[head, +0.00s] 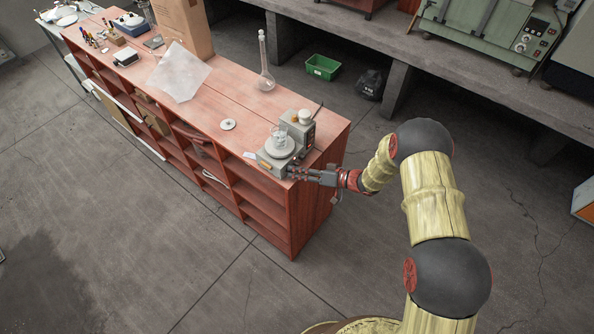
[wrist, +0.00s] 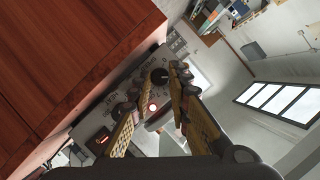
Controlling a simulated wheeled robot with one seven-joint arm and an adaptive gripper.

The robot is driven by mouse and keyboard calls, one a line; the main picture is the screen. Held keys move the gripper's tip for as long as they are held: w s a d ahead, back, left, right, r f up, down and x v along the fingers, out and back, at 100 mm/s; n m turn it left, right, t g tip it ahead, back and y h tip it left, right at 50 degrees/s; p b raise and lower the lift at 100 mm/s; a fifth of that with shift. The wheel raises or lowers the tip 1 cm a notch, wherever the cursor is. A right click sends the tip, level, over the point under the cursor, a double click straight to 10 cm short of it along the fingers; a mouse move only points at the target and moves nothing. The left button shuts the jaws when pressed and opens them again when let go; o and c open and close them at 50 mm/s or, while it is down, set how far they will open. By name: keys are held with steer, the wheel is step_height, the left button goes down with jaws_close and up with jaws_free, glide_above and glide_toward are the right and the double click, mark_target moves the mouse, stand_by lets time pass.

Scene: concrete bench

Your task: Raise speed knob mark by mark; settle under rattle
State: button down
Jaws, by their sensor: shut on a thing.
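A grey bench device (head: 268,163) with a round pale plate (head: 281,151) stands at the near right end of the red bench. A clear glass beaker (head: 280,137) sits on the plate. In the wrist view the device's front panel (wrist: 95,130) shows a round black knob (wrist: 160,76) with printed marks around it and a lit red-white lamp (wrist: 153,107). My gripper (head: 295,172) is at the panel, and its fingers (wrist: 157,81) are shut on the black knob. The knob's pointer and exact mark are too small to read. The beaker's contents cannot be told.
A tall-necked flask (head: 264,72), a small white disc (head: 228,124) and a pale sheet (head: 180,72) lie or stand farther along the bench (head: 215,95). A cardboard box (head: 184,24) is at the back. The floor beside the bench is open.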

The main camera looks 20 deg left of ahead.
stand_by(0.3)
steer(key=c, duration=1.7)
jaws_free()
steer(key=shift+o, duration=0.2)
steer(key=v, duration=1.2)
steer(key=shift+w+d+f, duration=0.1)
steer(key=shift+w, duration=0.05)
